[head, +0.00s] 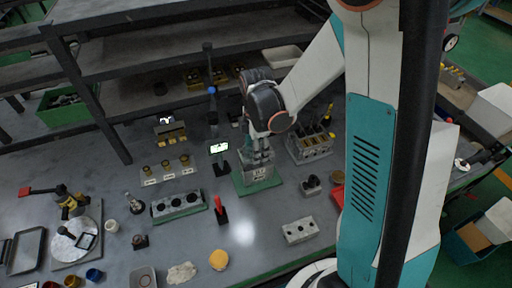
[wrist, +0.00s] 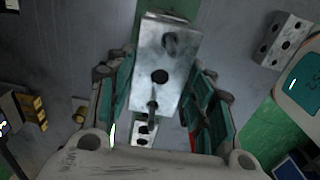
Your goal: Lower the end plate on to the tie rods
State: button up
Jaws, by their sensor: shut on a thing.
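The end plate (wrist: 165,62) is a grey metal block with dark holes, held between the teal pads of my gripper (wrist: 160,98) in the wrist view. In the head view my gripper (head: 262,157) points down over the green base (head: 242,187), with grey metal blocks (head: 260,174) directly under its fingers. A smaller grey piece with holes (wrist: 143,132) shows below the plate in the wrist view.
A grey block with holes (head: 179,204) lies to the left and another (head: 300,230) to the front right. A rack of tools (head: 309,148) stands close on the right. A small lit screen (head: 218,148) and a red-handled item (head: 220,209) stand to the left.

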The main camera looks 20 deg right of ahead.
jog(key=shift+f+b, duration=1.7)
jog(key=shift+f, duration=0.3)
jog(key=o, duration=1.3)
jog(key=shift+r, duration=0.15)
notch_tip(320, 180, up, 12)
jog(key=shift+f, duration=0.1)
